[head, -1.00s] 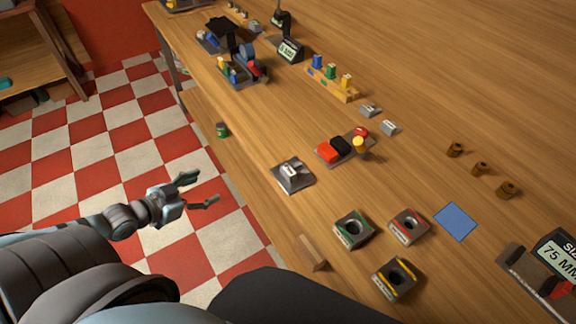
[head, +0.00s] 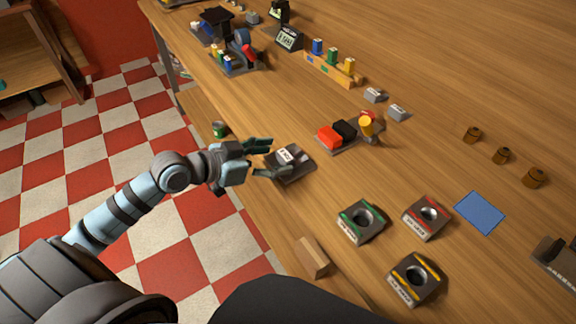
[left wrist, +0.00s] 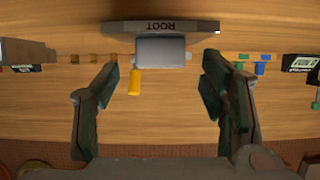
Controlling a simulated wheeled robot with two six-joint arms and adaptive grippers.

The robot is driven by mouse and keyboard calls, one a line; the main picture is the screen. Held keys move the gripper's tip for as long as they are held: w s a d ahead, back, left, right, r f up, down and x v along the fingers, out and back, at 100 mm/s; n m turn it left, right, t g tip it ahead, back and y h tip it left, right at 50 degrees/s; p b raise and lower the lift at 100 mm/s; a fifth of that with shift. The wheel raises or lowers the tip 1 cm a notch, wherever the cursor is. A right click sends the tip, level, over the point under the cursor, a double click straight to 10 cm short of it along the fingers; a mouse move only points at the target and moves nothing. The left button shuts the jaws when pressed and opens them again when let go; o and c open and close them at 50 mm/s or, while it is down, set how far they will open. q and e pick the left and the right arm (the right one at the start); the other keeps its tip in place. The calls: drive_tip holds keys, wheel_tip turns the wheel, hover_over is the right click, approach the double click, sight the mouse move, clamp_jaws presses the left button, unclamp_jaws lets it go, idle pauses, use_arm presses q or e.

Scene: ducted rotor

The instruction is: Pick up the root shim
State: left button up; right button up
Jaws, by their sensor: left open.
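The root shim looks to be the small pale grey block (head: 285,155) on a dark square base (head: 298,170) near the table's front edge. In the left wrist view, which looks upside down, the grey block (left wrist: 160,51) shows centred beyond the fingers, against the base with a "ROOT" label (left wrist: 165,27). My left gripper (head: 268,157) is open and empty, its fingers pointing at the block and partly covering the base in the head view. In the left wrist view its fingertips (left wrist: 162,82) stand apart on either side, short of the block. My right gripper is out of view.
Red and black blocks with a yellow-topped piece (head: 367,124) stand behind. Green (head: 360,218), red (head: 427,216) and yellow-marked (head: 413,277) ring holders lie to the right. A small wooden block (head: 312,257) sits at the front edge. A blue mat (head: 480,212) lies farther right.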

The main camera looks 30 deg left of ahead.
use_arm(q)
drive_tip(key=shift+x, duration=1)
drive_tip(key=shift+s+a, duration=0.1)
drive_tip(key=c, duration=1.2)
drive_tip(key=shift+r, duration=0.15)
drive_tip(key=shift+c, duration=0.2)
